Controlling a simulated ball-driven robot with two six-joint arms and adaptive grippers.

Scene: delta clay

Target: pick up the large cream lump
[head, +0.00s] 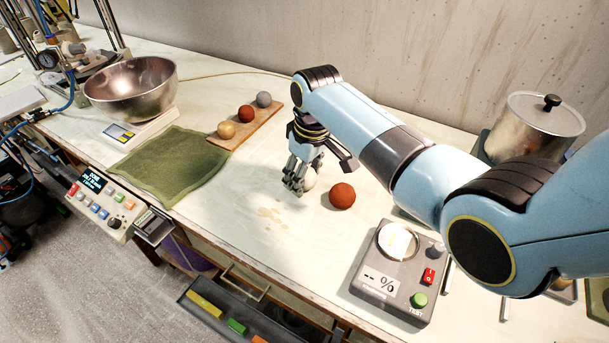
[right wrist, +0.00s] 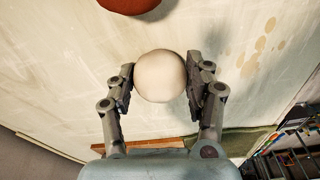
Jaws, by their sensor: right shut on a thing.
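The large cream lump (right wrist: 160,76) is a smooth, pale ball between the fingers of my right gripper (right wrist: 161,82) in the right wrist view. The fingers are shut on it from both sides. In the head view my right gripper (head: 299,184) points down near the middle of the table, and part of the cream lump (head: 310,181) shows at its fingertips. From these views I cannot tell whether the lump touches the table. My left gripper is not in view.
A red-brown lump (head: 342,196) lies right of the gripper. A wooden board (head: 261,121) with three small balls, a green cloth (head: 165,165) and a steel bowl (head: 131,87) are to the left. A grey meter (head: 397,275) stands in front right, a lidded pot (head: 535,128) behind right.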

